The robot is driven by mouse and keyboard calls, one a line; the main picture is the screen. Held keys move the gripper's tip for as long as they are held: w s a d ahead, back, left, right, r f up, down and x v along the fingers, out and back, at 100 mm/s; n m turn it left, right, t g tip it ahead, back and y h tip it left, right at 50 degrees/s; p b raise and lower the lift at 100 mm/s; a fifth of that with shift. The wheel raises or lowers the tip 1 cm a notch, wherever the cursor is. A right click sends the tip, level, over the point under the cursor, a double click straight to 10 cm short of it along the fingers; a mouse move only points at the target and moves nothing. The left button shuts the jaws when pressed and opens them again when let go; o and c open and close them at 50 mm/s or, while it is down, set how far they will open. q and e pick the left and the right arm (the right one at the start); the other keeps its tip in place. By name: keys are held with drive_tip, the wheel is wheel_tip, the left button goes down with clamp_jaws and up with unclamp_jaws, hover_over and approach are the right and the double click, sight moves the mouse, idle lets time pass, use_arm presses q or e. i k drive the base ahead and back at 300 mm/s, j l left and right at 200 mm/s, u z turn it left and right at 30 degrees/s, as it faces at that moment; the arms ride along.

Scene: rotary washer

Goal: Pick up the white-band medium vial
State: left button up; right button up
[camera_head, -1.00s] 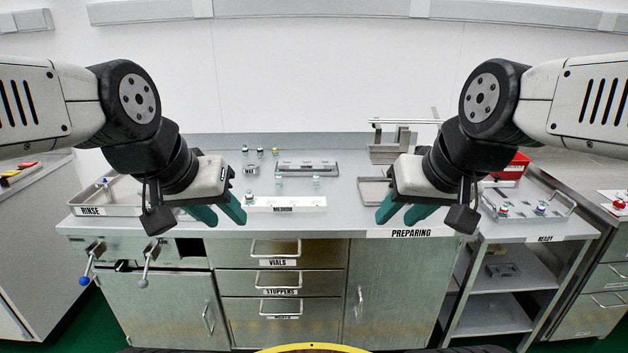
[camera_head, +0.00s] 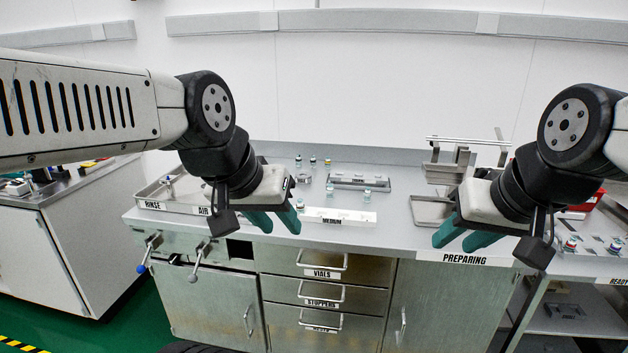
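Small vials stand on the steel counter. Three are in a back row: one with a blue-green cap (camera_head: 298,161), one dark-capped (camera_head: 312,162), and one yellow-capped (camera_head: 327,164). Nearer are small pale vials, one at the centre (camera_head: 330,189), one to its right (camera_head: 367,195) and one by my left fingers (camera_head: 300,204). They are too small to tell which has a white band. A white rack labelled MEDIUM (camera_head: 338,218) lies at the front edge. My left gripper (camera_head: 273,222) is open and empty, left of the rack. My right gripper (camera_head: 465,237) is open and empty above the PREPARING label.
A grey tray (camera_head: 360,182) lies behind the pale vials. The RINSE tray (camera_head: 160,195) is at the left, and a metal stand (camera_head: 450,170) at the back right. A side shelf (camera_head: 570,318) is at the right. Counter between the MEDIUM rack and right gripper is clear.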

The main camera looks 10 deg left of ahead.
sight(367, 194)
drive_tip(key=i+u, duration=0.15)
drive_tip(key=i, duration=0.3)
drive_tip(key=i+l+u, duration=0.1)
drive_tip(key=i, duration=0.35)
drive_tip(key=i+l+u, duration=0.15)
drive_tip(key=i, duration=0.25)
drive_tip(key=l, duration=0.1)
